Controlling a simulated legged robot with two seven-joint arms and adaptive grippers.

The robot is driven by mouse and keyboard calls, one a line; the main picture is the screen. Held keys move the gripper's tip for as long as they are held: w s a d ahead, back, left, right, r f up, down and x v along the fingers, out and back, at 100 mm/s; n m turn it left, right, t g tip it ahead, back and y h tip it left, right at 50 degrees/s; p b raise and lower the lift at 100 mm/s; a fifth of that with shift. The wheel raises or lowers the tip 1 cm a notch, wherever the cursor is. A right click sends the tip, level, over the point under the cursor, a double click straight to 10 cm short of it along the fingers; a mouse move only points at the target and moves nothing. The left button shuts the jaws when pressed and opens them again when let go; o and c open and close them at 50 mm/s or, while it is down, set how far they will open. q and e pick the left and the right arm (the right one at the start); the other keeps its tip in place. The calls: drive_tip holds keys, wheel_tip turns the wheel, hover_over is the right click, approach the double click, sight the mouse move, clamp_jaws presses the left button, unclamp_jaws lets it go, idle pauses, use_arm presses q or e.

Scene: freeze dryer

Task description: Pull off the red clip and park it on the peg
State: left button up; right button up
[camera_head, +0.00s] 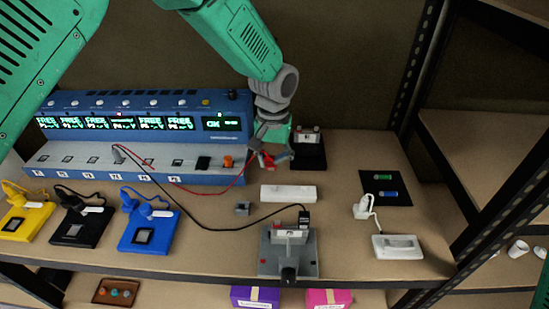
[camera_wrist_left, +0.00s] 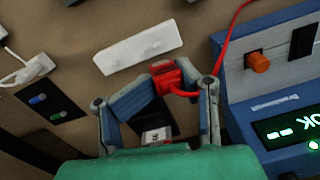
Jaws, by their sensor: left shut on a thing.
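My left gripper (camera_head: 272,160) is shut on the red clip (camera_head: 265,160), just in front of the black holder (camera_head: 311,158) and apart from the table top. In the left wrist view, the red clip (camera_wrist_left: 167,76) sits between the fingertips (camera_wrist_left: 170,80) with its red lead trailing away. A small white labelled block (camera_wrist_left: 156,136) shows behind the gripper on the black holder. An orange knob-like peg (camera_head: 228,161) stands on the blue machine's ledge, left of the gripper; it also shows in the wrist view (camera_wrist_left: 258,62). I cannot tell for certain which part is the parking peg. My right gripper is not seen.
The blue machine (camera_head: 150,122) fills the back left. A black lead runs to a grey fixture (camera_head: 303,262) at the front. A white bar (camera_head: 288,192), a small grey block (camera_head: 242,208) and a black mat (camera_head: 378,174) lie nearby. A shelf upright (camera_head: 420,70) stands right.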

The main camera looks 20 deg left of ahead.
sight(274, 189)
use_arm(q)
drive_tip(key=m+p, duration=0.1)
drive_tip(key=m, duration=0.3)
drive_tip(key=a+m+p, duration=0.1)
drive_tip(key=m+p, duration=0.1)
drive_tip(key=m, duration=0.3)
drive_tip(key=m+y+p, duration=0.1)
drive_tip(key=m+p, duration=0.1)
drive_tip(key=m, duration=0.3)
drive_tip(key=shift+w+a+t, duration=0.15)
drive_tip(key=shift+a+t, duration=0.15)
drive_tip(key=shift+t, duration=0.1)
drive_tip(key=m+t+p, duration=0.1)
drive_tip(key=m+p, duration=0.1)
drive_tip(key=m, duration=0.4)
drive_tip(key=m+h+p, duration=0.1)
drive_tip(key=m+p, duration=0.1)
drive_tip(key=m, duration=0.4)
drive_tip(key=shift+d+m+t, duration=0.2)
drive_tip(key=shift+m+t, duration=0.1)
drive_tip(key=shift+t, duration=0.1)
drive_tip(key=m+h+p, duration=0.1)
drive_tip(key=m, duration=0.3)
drive_tip(key=shift+d, duration=0.2)
drive_tip(key=m+h+p, duration=0.1)
drive_tip(key=m, duration=0.2)
drive_tip(key=shift+d, duration=0.1)
drive_tip(key=shift+s+f+m, duration=0.15)
drive_tip(key=shift+s+m, duration=0.05)
drive_tip(key=shift+m, duration=0.2)
